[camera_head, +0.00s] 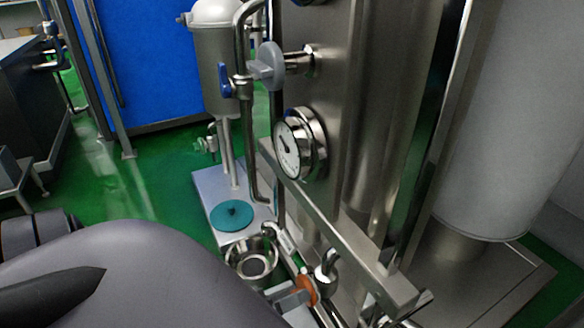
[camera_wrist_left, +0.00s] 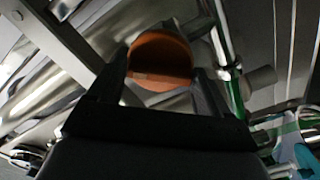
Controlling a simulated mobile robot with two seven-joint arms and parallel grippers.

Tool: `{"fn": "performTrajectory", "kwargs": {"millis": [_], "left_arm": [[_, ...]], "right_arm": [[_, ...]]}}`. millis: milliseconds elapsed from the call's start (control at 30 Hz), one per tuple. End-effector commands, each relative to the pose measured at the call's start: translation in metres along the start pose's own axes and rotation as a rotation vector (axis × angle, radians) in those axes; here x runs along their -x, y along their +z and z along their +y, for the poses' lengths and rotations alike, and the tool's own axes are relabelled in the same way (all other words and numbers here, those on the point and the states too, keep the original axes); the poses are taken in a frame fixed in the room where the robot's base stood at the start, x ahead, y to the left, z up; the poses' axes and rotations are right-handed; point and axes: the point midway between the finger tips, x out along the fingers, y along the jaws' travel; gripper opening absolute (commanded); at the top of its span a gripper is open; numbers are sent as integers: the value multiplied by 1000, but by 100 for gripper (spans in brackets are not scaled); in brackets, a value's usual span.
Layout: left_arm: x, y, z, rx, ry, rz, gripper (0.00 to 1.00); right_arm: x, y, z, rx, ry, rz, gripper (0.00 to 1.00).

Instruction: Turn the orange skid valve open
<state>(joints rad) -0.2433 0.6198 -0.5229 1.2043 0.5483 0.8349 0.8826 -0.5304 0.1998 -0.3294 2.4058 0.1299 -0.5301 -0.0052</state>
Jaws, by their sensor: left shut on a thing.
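The orange skid valve (camera_head: 306,290) shows at the bottom centre of the head view, low on the pipework in front of the steel skid. In the left wrist view its orange round handle (camera_wrist_left: 160,58) sits between the two dark fingers of my left gripper (camera_wrist_left: 163,78). The gripper is shut on the handle. In the head view my grey left arm covers the bottom left and hides most of the gripper. How far the valve is turned cannot be told. My right gripper is not in view.
A dial gauge (camera_head: 300,145) and a grey round valve part (camera_head: 267,66) stick out from the steel skid above. A steel cup (camera_head: 252,260) and a teal disc (camera_head: 231,214) lie left of the valve. Green floor (camera_head: 150,185) is open farther left.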

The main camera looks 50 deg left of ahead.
Motion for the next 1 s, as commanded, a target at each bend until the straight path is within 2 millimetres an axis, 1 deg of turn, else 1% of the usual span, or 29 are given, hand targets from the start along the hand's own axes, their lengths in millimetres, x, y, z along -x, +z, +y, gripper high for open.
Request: {"fn": "performTrajectory", "kwargs": {"millis": [300,600,800,1000], "left_arm": [[0,1,-1,300,0,-2,48],[1,1,-1,540,-1,-2,48],[1,1,-1,646,0,-2,48],[1,1,-1,705,-1,-2,48]], "right_arm": [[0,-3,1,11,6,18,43],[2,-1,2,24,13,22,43],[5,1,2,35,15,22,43],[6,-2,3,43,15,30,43]]}}
